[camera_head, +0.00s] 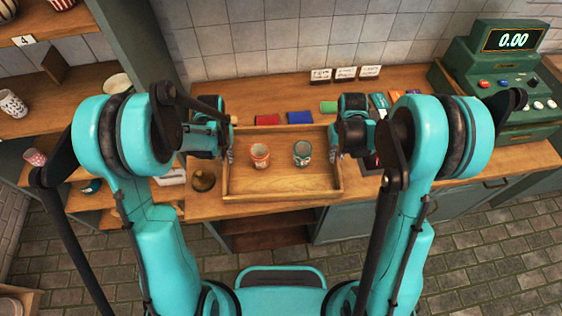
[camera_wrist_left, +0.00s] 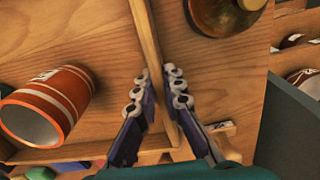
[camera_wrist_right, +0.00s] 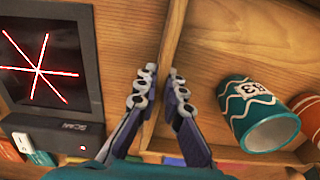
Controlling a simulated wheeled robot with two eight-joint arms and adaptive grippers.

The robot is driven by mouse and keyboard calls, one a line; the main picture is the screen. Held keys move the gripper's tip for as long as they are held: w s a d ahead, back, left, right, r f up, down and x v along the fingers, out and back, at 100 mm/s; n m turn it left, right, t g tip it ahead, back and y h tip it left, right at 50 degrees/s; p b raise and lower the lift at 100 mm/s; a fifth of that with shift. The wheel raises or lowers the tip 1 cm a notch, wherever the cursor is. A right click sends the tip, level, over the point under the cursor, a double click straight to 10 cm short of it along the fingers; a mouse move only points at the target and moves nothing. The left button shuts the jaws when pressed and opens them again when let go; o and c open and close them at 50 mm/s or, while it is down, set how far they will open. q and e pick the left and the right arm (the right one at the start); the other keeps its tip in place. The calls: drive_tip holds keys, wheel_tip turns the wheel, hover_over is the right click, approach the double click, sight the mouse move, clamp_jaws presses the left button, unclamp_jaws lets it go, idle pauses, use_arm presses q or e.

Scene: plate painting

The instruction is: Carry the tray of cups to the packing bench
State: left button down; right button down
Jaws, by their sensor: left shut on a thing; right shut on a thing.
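The wooden tray (camera_head: 283,194) rests on the wooden counter. An orange cup with white bands (camera_head: 259,156) and a teal cup with a white zigzag (camera_head: 302,153) stand upright in it. My left gripper (camera_head: 229,154) is shut on the tray's left wall; its fingers straddle that wall in the left wrist view (camera_wrist_left: 161,92), with the orange cup (camera_wrist_left: 48,105) beside it. My right gripper (camera_head: 336,153) is shut on the tray's right wall; its fingers straddle it in the right wrist view (camera_wrist_right: 158,90), near the teal cup (camera_wrist_right: 259,113).
A scanner with red lines (camera_wrist_right: 45,60) sits just outside the tray's right wall. A brass bell-like object (camera_head: 203,180) stands just left of the tray. A green cash register (camera_head: 500,85) stands at the right. Colour blocks (camera_head: 299,117) lie behind the tray. Shelves with cups stand left.

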use_arm(q)
drive_tip(key=shift+r, duration=0.15)
use_arm(e)
drive_tip(key=shift+r, duration=0.15)
